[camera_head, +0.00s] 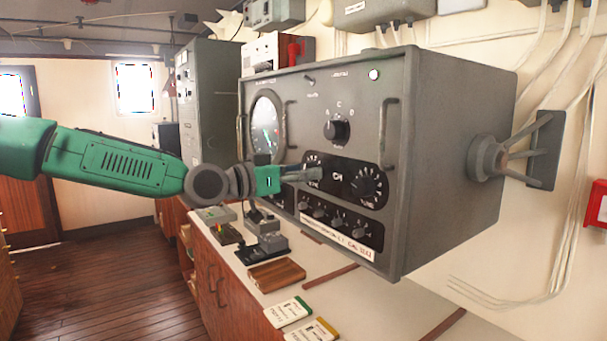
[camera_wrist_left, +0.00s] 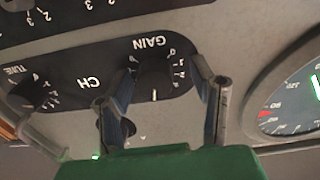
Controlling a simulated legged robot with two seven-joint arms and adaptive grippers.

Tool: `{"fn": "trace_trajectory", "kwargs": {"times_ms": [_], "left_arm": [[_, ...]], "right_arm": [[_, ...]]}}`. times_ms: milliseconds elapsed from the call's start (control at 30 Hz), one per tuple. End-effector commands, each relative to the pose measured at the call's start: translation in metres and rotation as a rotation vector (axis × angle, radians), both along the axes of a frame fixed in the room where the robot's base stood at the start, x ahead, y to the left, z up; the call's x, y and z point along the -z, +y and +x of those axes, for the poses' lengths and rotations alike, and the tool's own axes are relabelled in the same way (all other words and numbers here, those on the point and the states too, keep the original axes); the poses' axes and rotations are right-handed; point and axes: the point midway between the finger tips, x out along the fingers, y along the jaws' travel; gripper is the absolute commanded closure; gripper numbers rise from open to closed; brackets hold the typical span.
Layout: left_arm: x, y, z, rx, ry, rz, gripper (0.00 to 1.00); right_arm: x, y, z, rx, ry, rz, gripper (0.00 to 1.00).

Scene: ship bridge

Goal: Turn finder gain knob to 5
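The grey finder unit (camera_head: 440,150) hangs by a wall bracket. The black gain knob (camera_wrist_left: 155,78) shows upside down in the left wrist view, under the label GAIN; its white pointer mark faces the bottom of that picture. The small scale digits beside it are hard to read. My left gripper (camera_wrist_left: 165,65) is open, with one finger on each side of the knob. The finger at left is close to the knob; contact is unclear. The finger at right stands clear of it. In the head view my left gripper (camera_head: 312,173) partly hides the gain dial. My right gripper is out of view.
The tune knob (camera_head: 366,184) is beside the gain knob, past the CH label. A larger selector knob (camera_head: 336,130) and the round display (camera_head: 265,127) are nearby. A handle (camera_head: 387,135) sticks out at right. A counter (camera_head: 245,270) with small items lies below.

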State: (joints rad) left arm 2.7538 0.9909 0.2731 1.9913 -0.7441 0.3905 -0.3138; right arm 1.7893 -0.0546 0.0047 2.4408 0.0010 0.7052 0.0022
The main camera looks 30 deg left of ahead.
Motion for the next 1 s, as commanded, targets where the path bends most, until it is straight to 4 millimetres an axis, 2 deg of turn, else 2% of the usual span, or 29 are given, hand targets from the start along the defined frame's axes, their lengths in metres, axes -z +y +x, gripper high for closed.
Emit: {"fn": "trace_trajectory", "kwargs": {"times_ms": [133,233,500,700,1000], "left_arm": [[-0.002,-0.001,-0.001,0.001,0.000,0.001,0.50],[-0.013,-0.001,0.000,0.001,-0.001,0.002,0.50],[-0.063,0.001,0.002,0.000,-0.001,0.002,0.50],[-0.090,0.002,0.004,0.000,0.000,-0.001,0.50],[-0.097,0.003,0.004,0.000,0.003,-0.002,0.50]], "right_arm": [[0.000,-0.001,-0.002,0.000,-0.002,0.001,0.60],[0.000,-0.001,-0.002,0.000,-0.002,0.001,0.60],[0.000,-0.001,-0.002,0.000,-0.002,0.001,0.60],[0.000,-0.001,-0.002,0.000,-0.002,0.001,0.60],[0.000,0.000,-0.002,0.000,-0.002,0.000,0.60]]}}
